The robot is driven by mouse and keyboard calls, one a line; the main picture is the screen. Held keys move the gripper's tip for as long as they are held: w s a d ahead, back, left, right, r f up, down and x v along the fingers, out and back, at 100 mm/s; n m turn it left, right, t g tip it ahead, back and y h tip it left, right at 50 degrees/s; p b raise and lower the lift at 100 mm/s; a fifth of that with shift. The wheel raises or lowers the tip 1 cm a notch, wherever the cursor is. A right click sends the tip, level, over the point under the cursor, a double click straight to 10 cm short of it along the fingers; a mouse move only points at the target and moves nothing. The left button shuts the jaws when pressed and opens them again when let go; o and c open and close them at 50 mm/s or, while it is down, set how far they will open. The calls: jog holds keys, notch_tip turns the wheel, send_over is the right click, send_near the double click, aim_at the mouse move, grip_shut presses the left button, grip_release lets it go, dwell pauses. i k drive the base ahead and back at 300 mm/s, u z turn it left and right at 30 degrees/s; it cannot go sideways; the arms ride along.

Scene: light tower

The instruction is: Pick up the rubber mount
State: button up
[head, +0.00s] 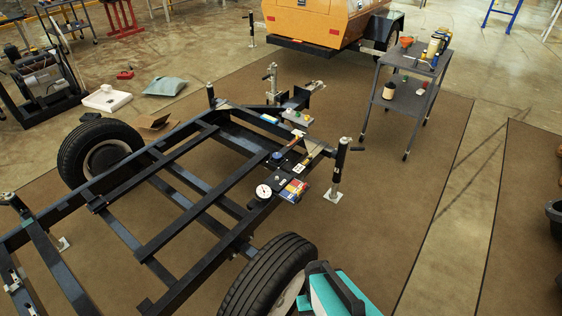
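I cannot single out the rubber mount with certainty; the small parts are too small to tell apart. Several small parts lie on the front of a dark trailer frame (178,207), among them a blue-topped piece (277,155), a white round gauge (263,191) and a box with coloured patches (293,190).
Tyres (100,155) (270,278) flank the frame, and jack posts (337,172) stand at its corners. An orange trailer (312,22) is behind. A teal and black object (335,292) cuts into the bottom edge. The brown mat (400,190) right of the frame is clear.

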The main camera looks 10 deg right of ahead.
aim_at(276, 156)
jog(key=u, duration=0.2)
jog(key=k, duration=0.5)
jog(key=z, duration=1.3)
jog(key=i, duration=3.05)
jog(key=z, duration=0.05)
